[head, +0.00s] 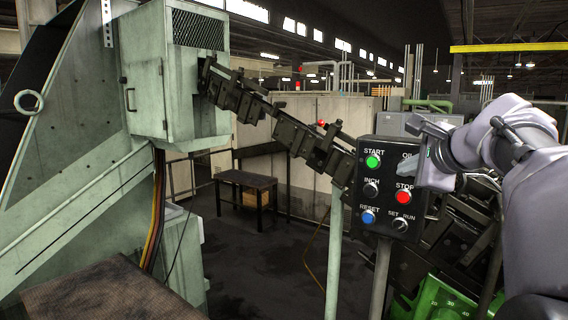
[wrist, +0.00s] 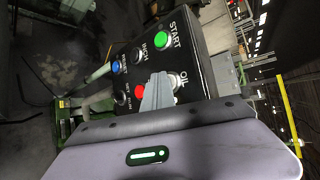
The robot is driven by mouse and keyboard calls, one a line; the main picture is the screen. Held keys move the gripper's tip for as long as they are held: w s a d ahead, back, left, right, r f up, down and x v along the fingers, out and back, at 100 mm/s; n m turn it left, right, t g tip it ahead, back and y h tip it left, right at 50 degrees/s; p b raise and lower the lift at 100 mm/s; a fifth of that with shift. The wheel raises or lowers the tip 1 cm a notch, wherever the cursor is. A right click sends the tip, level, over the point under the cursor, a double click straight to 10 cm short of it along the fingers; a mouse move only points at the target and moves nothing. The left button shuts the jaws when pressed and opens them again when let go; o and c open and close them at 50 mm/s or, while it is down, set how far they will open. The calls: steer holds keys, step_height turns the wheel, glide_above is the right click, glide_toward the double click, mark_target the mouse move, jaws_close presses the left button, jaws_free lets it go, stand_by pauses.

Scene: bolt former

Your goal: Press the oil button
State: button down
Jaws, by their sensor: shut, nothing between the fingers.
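The black control box (head: 386,228) stands on a post right of centre, its face bearing several buttons. Its oil button (wrist: 176,80) looks pale and sits beside the OIL label in the wrist view, partly covered by my fingers. In the head view my gripper hides that button, and only part of the label shows. My gripper (head: 378,177) is shut and empty, reaching across the box from the right. In the wrist view its grey fingers (wrist: 157,80) lie over the face between the oil button and the red button. I cannot tell whether they touch the box.
Near the oil button are the green START button (head: 372,161), black INCH button (head: 370,189), red STOP button (head: 403,197), blue RESET button (head: 368,216) and SET/RUN switch (head: 400,224). A dark conveyor chute (head: 290,130) slopes behind the box. A small table (head: 246,181) stands farther back.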

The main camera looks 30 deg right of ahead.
steer(key=shift+s+a, duration=0.3)
steer(key=shift+a, duration=0.35)
steer(key=shift+s+a+b, duration=0.35)
steer(key=shift+s+a, duration=0.05)
steer(key=shift+a, duration=0.3)
steer(key=shift+s+a+b, duration=0.3)
steer(key=shift+s+a, duration=0.1)
steer(key=shift+a, duration=0.35)
steer(key=shift+s+a+b, duration=0.35)
steer(key=shift+s+a, duration=0.05)
steer(key=shift+a, duration=0.3)
